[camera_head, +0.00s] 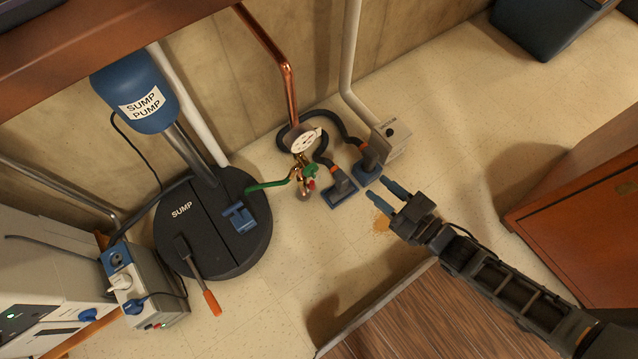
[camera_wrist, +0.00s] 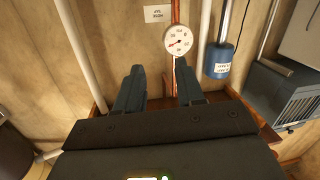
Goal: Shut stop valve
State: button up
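In the head view, a brass valve fitting (camera_head: 304,183) with small green and red parts sits at the low end of the copper pipe (camera_head: 291,95), under a round white gauge (camera_head: 304,139). I cannot tell how its handle is turned.
The black sump lid (camera_head: 203,232) and blue pump (camera_head: 138,94) are left. A wooden cabinet (camera_head: 590,215) is right.

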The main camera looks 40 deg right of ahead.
jog(key=w+a+f+b, duration=0.2)
jog(key=w+f+b, duration=0.3)
jog(key=f, duration=0.6)
jog(key=y+b, duration=0.1)
jog(key=b, duration=0.4)
send_near(312, 184)
jog(key=w+f, duration=0.2)
jog(key=w, duration=0.2)
jog(key=shift+m+t, duration=0.4)
jog(key=w+b, duration=0.1)
jog(key=w, duration=0.2)
jog(key=w+a, duration=0.1)
jog(key=w, duration=0.2)
jog(key=shift+w+a+f+b, duration=0.15)
jog(key=shift+w+a+b, duration=0.1)
jog(key=shift+b, duration=0.1)
jog(key=shift+s, duration=0.1)
grip_shut()
